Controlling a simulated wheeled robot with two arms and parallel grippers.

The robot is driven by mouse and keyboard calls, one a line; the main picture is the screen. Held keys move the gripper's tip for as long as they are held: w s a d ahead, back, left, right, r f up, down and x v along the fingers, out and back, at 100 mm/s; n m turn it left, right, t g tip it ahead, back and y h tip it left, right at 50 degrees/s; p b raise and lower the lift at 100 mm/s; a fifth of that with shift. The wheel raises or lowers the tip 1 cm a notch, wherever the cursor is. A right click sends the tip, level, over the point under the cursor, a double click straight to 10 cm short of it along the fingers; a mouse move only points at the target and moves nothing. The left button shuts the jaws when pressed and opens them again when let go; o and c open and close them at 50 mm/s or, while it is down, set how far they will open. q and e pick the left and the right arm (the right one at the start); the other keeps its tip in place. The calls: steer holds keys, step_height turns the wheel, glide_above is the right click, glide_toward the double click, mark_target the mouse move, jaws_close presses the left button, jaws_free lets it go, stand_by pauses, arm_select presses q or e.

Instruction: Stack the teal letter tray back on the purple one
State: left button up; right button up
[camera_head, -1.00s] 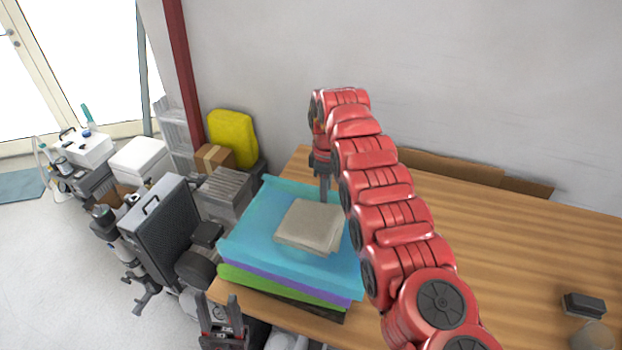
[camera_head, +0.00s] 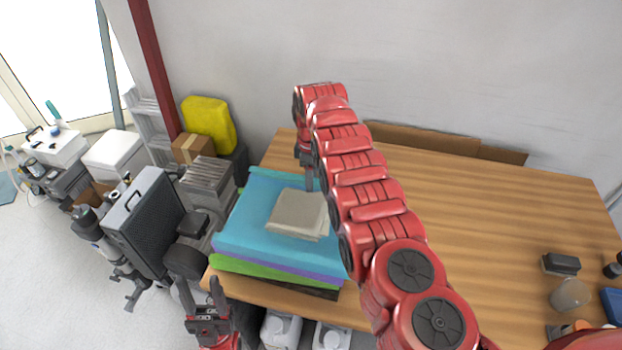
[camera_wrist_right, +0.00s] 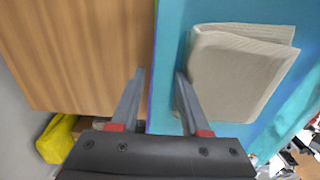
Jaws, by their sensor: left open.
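The teal letter tray (camera_head: 240,237) is on top of the stack near the table's left end. A strip of the purple tray (camera_head: 318,277) shows under its front edge. A folded beige cloth (camera_head: 298,213) lies in the teal tray. My right gripper (camera_head: 309,184) is at the stack's back edge. In the right wrist view its open fingers (camera_wrist_right: 160,82) straddle the teal tray's edge, one over the tray, the other over bare wood. Contact with the edge cannot be told. My left gripper (camera_head: 200,285) is open and empty, in front of the table's left end.
A green tray (camera_head: 262,273) and a dark one lie lower in the stack. The wooden table (camera_head: 480,225) is mostly clear to the right, with a black block (camera_head: 561,264) and small items at its far right. A dark case (camera_head: 147,220) and other equipment stand left of the table.

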steer(key=shift+o, duration=0.2)
steer(key=shift+s+a+r, duration=0.15)
steer(key=shift+a, duration=0.05)
steer(key=shift+r, duration=0.1)
steer(key=shift+r, duration=0.45)
step_height(320, 180, up, 5)
steer(key=shift+d+f+b, duration=0.15)
steer(key=shift+b, duration=0.5)
step_height(320, 180, up, 6)
steer(key=p, duration=0.6)
